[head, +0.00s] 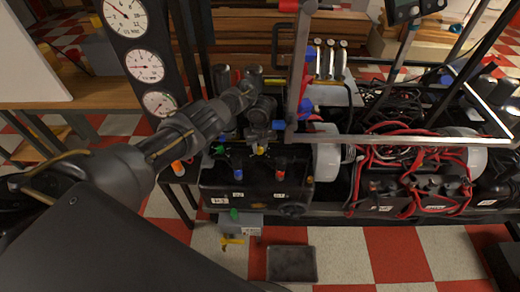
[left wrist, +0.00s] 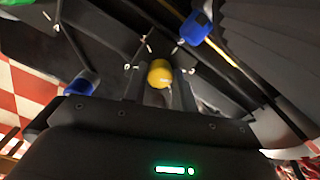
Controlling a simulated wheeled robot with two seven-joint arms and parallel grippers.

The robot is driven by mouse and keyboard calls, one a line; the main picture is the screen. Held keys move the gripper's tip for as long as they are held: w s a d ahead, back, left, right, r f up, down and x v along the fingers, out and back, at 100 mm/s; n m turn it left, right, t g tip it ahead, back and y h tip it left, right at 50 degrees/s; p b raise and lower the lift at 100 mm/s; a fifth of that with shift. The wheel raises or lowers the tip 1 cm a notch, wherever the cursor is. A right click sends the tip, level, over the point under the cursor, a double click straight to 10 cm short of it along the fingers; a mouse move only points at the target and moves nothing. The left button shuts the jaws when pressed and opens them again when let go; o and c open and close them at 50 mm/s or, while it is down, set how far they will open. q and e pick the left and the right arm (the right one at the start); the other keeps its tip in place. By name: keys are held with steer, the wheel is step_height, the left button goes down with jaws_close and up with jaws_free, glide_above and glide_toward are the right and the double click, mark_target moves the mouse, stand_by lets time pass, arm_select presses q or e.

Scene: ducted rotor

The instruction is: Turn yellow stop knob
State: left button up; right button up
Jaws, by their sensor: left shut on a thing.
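The yellow stop knob (head: 261,150) shows as a small spot just below my left gripper (head: 262,138), at the back of a black control box (head: 255,187). In the left wrist view the yellow knob (left wrist: 159,73) sits between the two dark fingers of my left gripper (left wrist: 160,88). The fingers are shut on it from both sides. In the head view the gripper hides most of the knob. My right gripper is not in view.
A blue knob (head: 238,174) and a red knob (head: 281,163) stand on the box close in front. A yellow lever (head: 231,240) hangs below. Pressure gauges (head: 144,66) stand at the left, and red and black cables (head: 415,155) crowd the right.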

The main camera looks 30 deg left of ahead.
mark_target(260, 149)
arm_select(q)
steer(key=shift+m, duration=0.6)
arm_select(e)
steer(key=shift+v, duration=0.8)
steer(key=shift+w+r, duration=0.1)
arm_select(q)
steer(key=o, duration=1)
steer(key=shift+r, duration=0.3)
step_height(260, 149, up, 8)
steer(key=p, duration=0.3)
steer(key=shift+f, duration=0.2)
steer(key=shift+r+p, duration=1.3)
steer(key=shift+p, duration=0.2)
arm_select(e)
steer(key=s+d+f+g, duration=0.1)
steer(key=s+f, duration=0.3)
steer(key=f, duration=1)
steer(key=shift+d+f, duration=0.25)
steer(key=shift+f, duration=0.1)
